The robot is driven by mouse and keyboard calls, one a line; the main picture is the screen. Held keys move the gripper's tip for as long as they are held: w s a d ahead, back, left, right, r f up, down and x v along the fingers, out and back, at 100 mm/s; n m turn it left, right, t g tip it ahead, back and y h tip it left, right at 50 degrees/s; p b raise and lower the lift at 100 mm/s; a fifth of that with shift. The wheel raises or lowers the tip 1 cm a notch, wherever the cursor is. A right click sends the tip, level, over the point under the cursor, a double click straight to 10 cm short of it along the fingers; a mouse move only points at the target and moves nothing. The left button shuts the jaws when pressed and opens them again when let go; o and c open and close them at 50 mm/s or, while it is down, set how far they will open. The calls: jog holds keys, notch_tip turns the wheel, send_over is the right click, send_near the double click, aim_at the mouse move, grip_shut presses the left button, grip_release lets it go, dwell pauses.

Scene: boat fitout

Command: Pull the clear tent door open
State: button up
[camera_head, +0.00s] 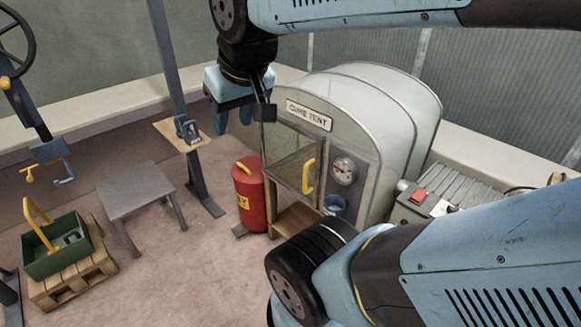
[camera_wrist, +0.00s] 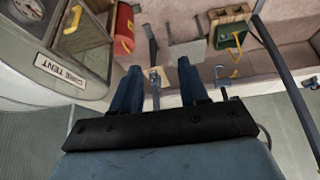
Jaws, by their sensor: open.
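The cure tent (camera_head: 386,112) is a pale rounded cabinet with a clear door (camera_head: 288,150) in its front, which looks shut. A yellow handle (camera_head: 308,176) stands upright on the door's right side. My gripper (camera_head: 234,118) is open and empty, up in the air at the left of the tent's label and apart from the handle. In the wrist view, my gripper's two blue fingers (camera_wrist: 160,84) are spread. The handle (camera_wrist: 74,17) and clear door (camera_wrist: 88,42) show there at the upper left, to the left of the fingers.
A red drum (camera_head: 248,196) stands left of the tent. A gauge (camera_head: 344,170) and blue cup (camera_head: 335,205) are right of the door. A grey table (camera_head: 137,191), a green crate (camera_head: 58,252) on a pallet and a post (camera_head: 170,60) stand left. A roller conveyor (camera_head: 450,187) is at right.

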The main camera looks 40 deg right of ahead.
jog(key=w+d+f+n+g+h, duration=0.3)
jog(key=w+d+f+g+h, duration=0.3)
jog(key=f, duration=0.4)
jog(key=w+d+f+n+g+h, duration=0.3)
jog(key=w+d+f+g, duration=0.2)
jog(key=w+d+f, duration=0.4)
jog(key=n+t+h, duration=0.3)
jog(key=n+h, duration=0.6)
jog(key=n, duration=0.2)
send_near(305, 174)
jog(key=d, duration=0.7)
jog(key=d+f, duration=0.1)
jog(key=d, duration=0.2)
jog(key=shift+s+d, duration=0.3)
jog(key=shift+d, duration=0.1)
grip_shut()
